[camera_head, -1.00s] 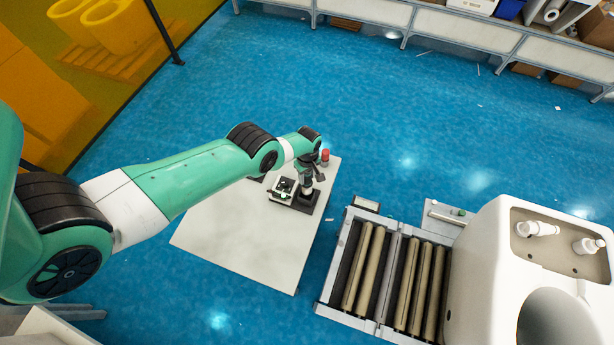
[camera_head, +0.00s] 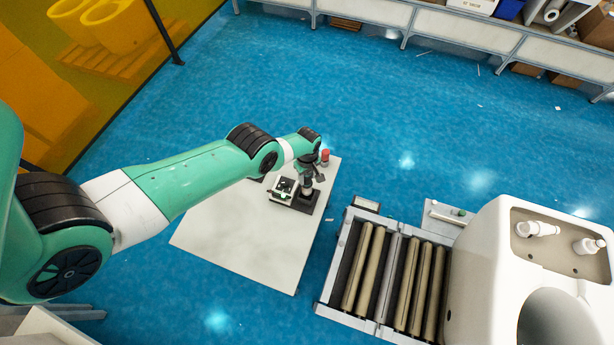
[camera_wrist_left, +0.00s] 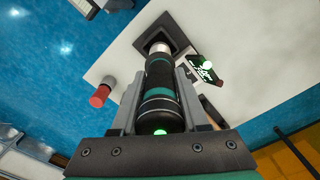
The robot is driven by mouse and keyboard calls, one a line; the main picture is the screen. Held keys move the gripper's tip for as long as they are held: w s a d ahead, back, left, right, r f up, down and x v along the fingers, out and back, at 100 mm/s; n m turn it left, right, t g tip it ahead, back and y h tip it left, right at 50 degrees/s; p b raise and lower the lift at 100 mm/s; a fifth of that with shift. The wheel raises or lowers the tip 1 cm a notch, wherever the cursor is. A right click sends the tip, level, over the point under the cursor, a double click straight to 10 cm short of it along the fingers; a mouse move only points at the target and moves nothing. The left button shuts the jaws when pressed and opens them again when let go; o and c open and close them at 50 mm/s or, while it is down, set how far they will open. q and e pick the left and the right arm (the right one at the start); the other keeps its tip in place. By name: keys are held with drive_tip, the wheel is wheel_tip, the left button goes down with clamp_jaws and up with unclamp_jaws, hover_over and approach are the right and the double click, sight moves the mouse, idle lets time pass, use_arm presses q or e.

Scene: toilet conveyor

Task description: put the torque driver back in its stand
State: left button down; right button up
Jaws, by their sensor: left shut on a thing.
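The torque driver (camera_wrist_left: 159,85) is a black cylinder with teal bands and a silver tip. My left gripper (camera_wrist_left: 160,95) is shut on it, with a finger on each side. In the left wrist view its silver tip points into the square opening of the dark stand (camera_wrist_left: 178,30). In the head view the driver (camera_head: 307,187) shows below my left gripper (camera_head: 308,170), upright over the stand (camera_head: 304,203) on the white table. How deep the tip sits in the stand I cannot tell. My right gripper is not in view.
A small dark device with a lit display (camera_head: 284,188) sits beside the stand. A red-topped cylinder (camera_head: 325,156) stands at the table's far corner. The white table (camera_head: 240,230) is clear at the front. A roller conveyor (camera_head: 390,275) with a white toilet (camera_head: 490,260) is at right.

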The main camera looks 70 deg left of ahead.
sight(307, 186)
use_arm(q)
drive_tip(key=shift+f+b, duration=3.8)
drive_tip(key=shift+f, duration=0.05)
drive_tip(key=shift+c, duration=1.7)
unclamp_jaws()
wheel_tip(307, 186, up, 12)
drive_tip(key=p, duration=1.2)
drive_tip(key=shift+f, duration=0.2)
